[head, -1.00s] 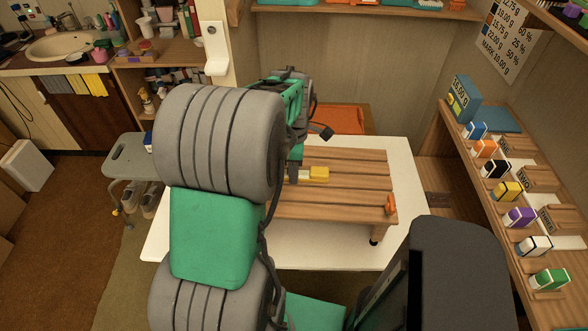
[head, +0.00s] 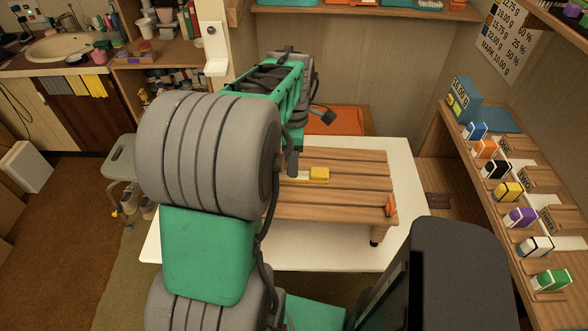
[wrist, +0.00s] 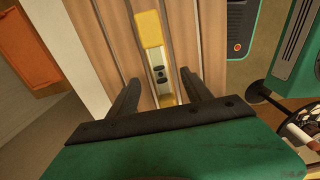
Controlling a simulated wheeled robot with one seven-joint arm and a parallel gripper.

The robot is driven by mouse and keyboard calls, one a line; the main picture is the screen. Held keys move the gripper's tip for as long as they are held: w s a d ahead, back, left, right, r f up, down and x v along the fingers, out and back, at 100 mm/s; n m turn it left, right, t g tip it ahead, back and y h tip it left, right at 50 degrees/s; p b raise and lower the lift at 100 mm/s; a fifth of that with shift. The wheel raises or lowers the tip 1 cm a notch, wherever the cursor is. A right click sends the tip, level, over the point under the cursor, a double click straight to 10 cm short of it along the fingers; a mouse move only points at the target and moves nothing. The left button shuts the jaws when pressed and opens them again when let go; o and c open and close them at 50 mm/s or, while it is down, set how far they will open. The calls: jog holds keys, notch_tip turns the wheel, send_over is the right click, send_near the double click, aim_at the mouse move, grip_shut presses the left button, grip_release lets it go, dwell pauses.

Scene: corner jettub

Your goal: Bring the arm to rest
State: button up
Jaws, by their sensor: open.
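My gripper (wrist: 158,88) shows in the wrist view with its two dark fingers spread apart and nothing between them that it grips. Past the fingers, a yellow-ended tool with a pale middle (wrist: 160,70) lies on a slatted wooden rack (wrist: 102,40). The yellow end of the tool (head: 319,174) and the rack (head: 340,208) show to the right of the arm.
The rack stands on a white table (head: 405,160). An orange clamp-like piece (head: 390,206) sits at its right end. A shelf (head: 490,210) with several coloured boxes runs along the right. A grey-green stool (head: 122,160) stands left of the table. An orange panel (head: 345,120) lies behind.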

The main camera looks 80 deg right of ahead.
jog(key=shift+r, duration=1.35)
